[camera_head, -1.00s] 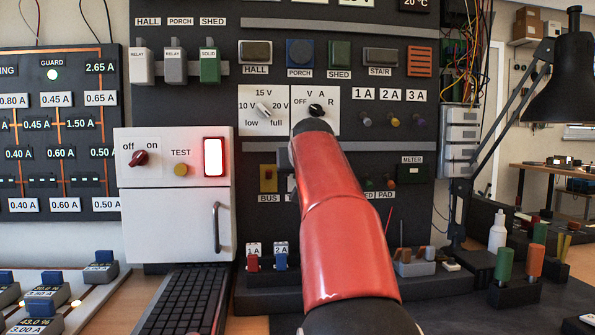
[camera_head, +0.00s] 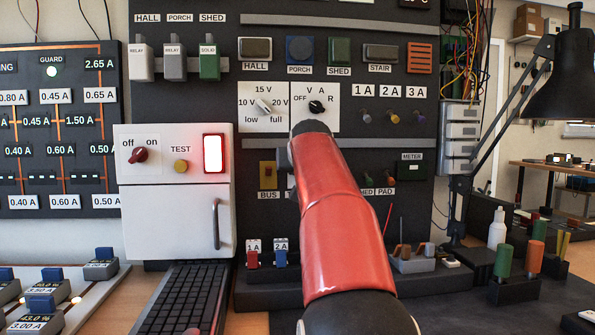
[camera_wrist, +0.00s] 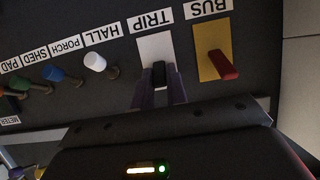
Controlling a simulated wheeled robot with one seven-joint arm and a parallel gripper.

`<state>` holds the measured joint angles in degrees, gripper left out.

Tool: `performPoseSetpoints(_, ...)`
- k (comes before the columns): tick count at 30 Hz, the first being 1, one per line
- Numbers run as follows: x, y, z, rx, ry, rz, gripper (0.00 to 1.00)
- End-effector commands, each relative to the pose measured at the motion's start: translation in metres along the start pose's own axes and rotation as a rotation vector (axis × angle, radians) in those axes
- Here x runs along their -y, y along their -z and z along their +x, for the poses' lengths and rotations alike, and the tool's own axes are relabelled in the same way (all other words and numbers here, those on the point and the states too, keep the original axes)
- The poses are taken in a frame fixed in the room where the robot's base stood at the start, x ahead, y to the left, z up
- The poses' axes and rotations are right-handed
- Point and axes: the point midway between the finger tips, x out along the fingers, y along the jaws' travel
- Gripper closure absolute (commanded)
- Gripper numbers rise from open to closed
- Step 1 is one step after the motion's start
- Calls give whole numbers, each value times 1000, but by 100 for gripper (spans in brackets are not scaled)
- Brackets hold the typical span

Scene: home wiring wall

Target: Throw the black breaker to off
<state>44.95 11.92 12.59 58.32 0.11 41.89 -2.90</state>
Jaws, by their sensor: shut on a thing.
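The black breaker (camera_wrist: 159,74) is a small dark lever on a white plate (camera_wrist: 154,46) under the TRIP label, in the wrist view, which shows the labels upside down. My gripper (camera_wrist: 160,88) has one purple-grey finger on each side of the lever and is shut on it. In the head view my red arm covers the breaker and the fingers.
Beside it is the BUS breaker, a red lever (camera_wrist: 222,65) on a yellow plate (camera_wrist: 207,49). On the other side are the white HALL knob (camera_wrist: 95,62) and several coloured knobs. A white box (camera_head: 165,222) with a handle stands left of my arm.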

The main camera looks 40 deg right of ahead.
Motion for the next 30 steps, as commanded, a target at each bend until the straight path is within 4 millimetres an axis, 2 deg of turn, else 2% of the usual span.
performPoseSetpoints(8, 0, -14, 3, -115, 0, 0, 100)
performPoseSetpoints(15, 1, -25, 4, -306, 1, 0, 100)
performPoseSetpoints(21, 0, -25, 3, -448, 0, 1, 100)
performPoseSetpoints(30, -1, -24, 4, -562, -2, 1, 100)
